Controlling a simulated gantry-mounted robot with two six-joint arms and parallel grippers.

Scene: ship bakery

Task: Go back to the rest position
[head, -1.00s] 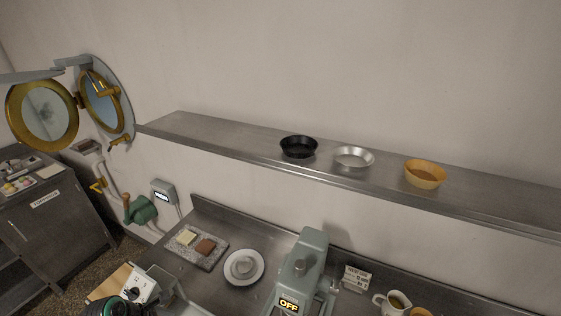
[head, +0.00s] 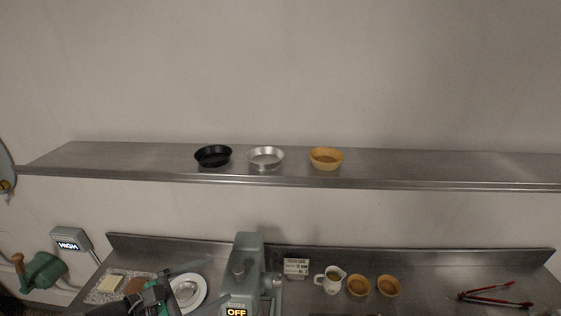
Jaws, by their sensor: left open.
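My left gripper (head: 213,280) is at the bottom left of the head view, low over the steel counter. Its dark body covers part of the speckled board, and its two grey fingers are spread apart in front of the white plate (head: 201,285). My right gripper is not in view.
A grey-green machine (head: 248,266) reading "OFF" stands just right of my left gripper. Beyond it are a small sign (head: 296,267), a white jug (head: 331,279), two tan bowls (head: 359,287) and red tongs (head: 495,294). A wall shelf (head: 450,168) above holds three round pans.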

